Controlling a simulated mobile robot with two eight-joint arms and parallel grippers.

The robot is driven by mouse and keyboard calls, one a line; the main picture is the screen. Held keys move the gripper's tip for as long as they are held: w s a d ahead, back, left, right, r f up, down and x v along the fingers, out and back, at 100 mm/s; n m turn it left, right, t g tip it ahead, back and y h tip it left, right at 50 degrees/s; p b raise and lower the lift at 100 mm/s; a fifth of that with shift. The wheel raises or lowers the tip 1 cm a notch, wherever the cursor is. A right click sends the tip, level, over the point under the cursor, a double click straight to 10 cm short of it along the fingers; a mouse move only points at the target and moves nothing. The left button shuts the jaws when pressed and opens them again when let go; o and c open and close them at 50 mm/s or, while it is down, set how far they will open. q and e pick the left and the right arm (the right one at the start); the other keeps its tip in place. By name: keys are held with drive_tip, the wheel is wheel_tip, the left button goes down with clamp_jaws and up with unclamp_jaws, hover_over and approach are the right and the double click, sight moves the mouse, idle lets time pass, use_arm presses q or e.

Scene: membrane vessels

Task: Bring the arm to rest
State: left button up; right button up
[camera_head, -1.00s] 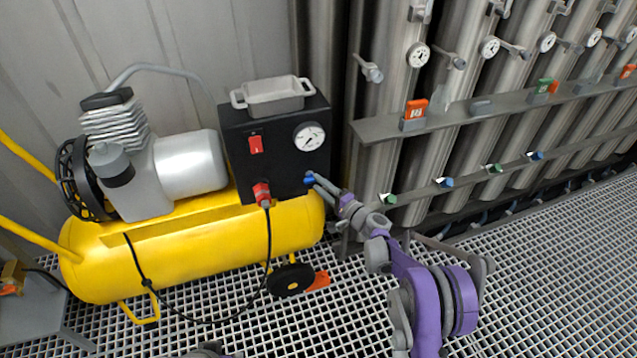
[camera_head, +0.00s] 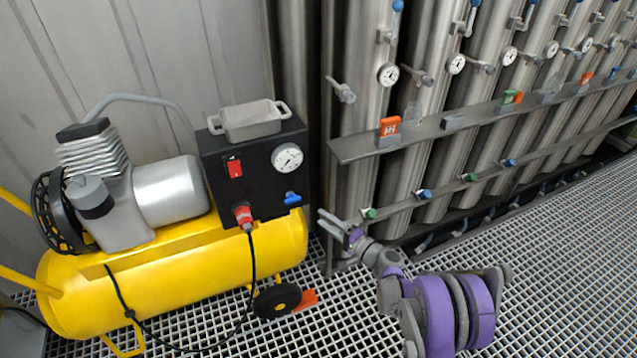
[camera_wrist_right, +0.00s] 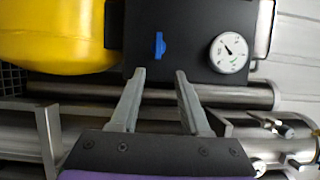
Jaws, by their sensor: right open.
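My right arm is purple and grey and comes in from the lower right in the head view. Its gripper (camera_head: 330,222) is just right of the compressor's black control box (camera_head: 254,163), apart from it. In the right wrist view my right gripper (camera_wrist_right: 160,84) has two grey fingers spread wide with nothing between them. The blue valve handle (camera_wrist_right: 160,45) on the box face is beyond the fingertips, not touched. It also shows in the head view (camera_head: 292,198). My left gripper does not show.
A yellow compressor (camera_head: 180,278) stands on the grating floor at left. A grey tray (camera_head: 250,120) sits on the box beside a gauge (camera_head: 287,157). Steel vessels (camera_head: 430,150) with a shelf (camera_head: 350,150) line the right. Grating at lower right is open.

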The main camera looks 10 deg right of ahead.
drive_tip(key=s+a+r+n+g+h, duration=0.1)
drive_tip(key=s+r+n+g+h, duration=0.2)
drive_tip(key=s, duration=0.5)
drive_tip(key=s+a+r+n+g, duration=0.2)
drive_tip(key=s+r+n+g, duration=0.15)
drive_tip(key=s, duration=0.45)
drive_tip(key=s+d+f+n+g+h, duration=0.15)
drive_tip(key=s+d+h, duration=0.35)
drive_tip(key=s, duration=0.8)
drive_tip(key=s+d+f+n+g+h, duration=0.1)
drive_tip(key=s+d+n+g+h, duration=0.15)
drive_tip(key=s+d, duration=0.7)
use_arm(q)
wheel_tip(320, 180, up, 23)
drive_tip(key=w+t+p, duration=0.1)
drive_tip(key=p, duration=1.9)
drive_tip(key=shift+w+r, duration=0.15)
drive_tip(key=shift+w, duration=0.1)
use_arm(e)
wheel_tip(320, 180, up, 24)
drive_tip(key=s+a+t+h, duration=0.1)
drive_tip(key=s+a+t, duration=0.1)
drive_tip(key=shift+a+f, duration=0.2)
drive_tip(key=shift+a, duration=0.2)
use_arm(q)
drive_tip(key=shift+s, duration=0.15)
use_arm(e)
drive_tip(key=shift+s, duration=0.2)
